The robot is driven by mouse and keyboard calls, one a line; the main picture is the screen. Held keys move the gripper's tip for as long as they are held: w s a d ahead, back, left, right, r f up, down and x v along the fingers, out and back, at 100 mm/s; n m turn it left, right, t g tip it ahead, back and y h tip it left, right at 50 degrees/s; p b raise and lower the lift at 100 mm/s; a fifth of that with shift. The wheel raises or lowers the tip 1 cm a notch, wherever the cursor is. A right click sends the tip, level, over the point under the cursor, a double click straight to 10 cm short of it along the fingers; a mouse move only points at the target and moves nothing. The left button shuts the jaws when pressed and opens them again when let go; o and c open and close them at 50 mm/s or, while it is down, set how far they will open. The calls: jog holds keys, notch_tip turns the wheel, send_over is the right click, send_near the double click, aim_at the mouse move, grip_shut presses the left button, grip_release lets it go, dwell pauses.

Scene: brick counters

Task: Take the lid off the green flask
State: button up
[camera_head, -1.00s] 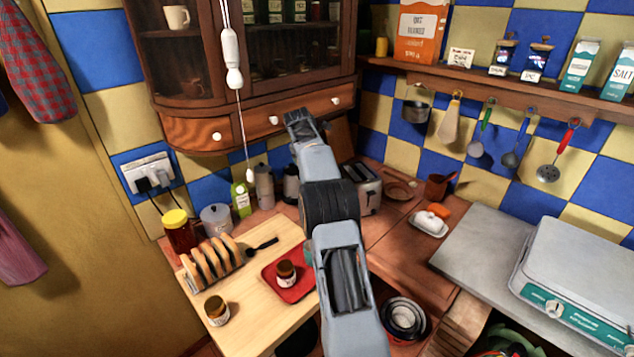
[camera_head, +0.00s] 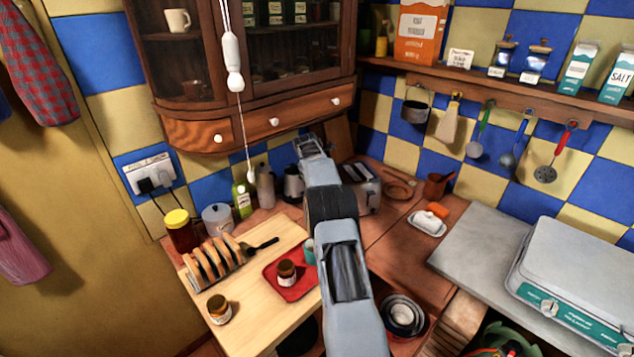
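A teal-green object (camera_head: 309,252), possibly the green flask, shows as a sliver at the right edge of the red tray (camera_head: 283,292). My arm hides most of it, so its lid cannot be made out. A light-green bottle (camera_head: 242,204) with a pale label stands at the back of the counter. My gripper (camera_head: 309,146) is at the far end of my arm, in front of the cabinet drawers and apart from both. Its fingers are too small and angled to tell whether they are open.
A toast rack (camera_head: 212,264) and small brown jars (camera_head: 219,308) stand on the wooden board (camera_head: 245,335). A toaster (camera_head: 362,187) and kettle (camera_head: 292,184) stand behind my arm. A pull cord (camera_head: 233,60) hangs at the left. A butter dish (camera_head: 427,223) sits at the right.

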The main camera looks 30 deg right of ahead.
jog(key=shift+c, duration=0.3)
jog(key=c, duration=0.9)
jog(key=shift+r, duration=0.15)
